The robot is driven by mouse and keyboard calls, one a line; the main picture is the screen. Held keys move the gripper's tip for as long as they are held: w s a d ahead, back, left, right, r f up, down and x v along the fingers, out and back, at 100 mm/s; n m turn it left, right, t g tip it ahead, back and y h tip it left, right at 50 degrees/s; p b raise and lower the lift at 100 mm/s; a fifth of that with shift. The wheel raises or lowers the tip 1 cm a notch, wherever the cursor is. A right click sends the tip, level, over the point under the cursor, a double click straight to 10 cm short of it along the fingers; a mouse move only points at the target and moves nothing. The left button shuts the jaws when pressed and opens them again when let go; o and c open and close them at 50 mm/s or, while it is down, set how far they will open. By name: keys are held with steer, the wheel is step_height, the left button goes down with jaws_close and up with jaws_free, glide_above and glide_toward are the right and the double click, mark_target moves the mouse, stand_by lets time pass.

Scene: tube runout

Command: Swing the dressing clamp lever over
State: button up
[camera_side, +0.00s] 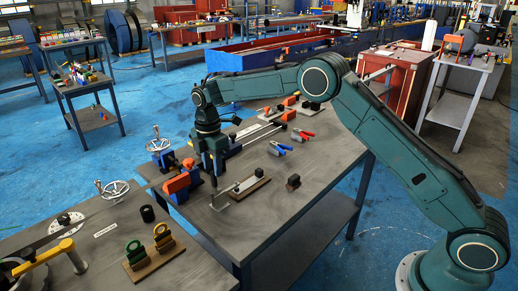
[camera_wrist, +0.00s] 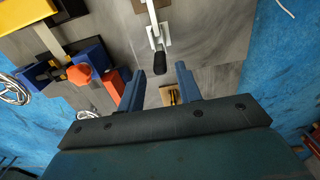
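A clamp lever with a pale metal arm and a black grip (camera_wrist: 161,62) shows at the top middle of the wrist view. It runs down from a brown base (camera_wrist: 145,5). A clamp on a brown board (camera_side: 248,190) stands just right of my gripper in the side view and appears to be the same one. My gripper (camera_wrist: 160,82) is open and empty, pointing down. In the wrist picture, the black grip appears just above the gap between the fingers. In the side view my gripper (camera_side: 215,178) is low over the table; contact cannot be told.
An orange block (camera_side: 177,184) on a blue fixture stands close left of my gripper. A handwheel (camera_side: 158,140) lies behind it. The right front tabletop is mostly clear.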

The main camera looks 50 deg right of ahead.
mark_target(215, 185)
steer(key=shift+f, duration=1)
steer(key=c, duration=0.7)
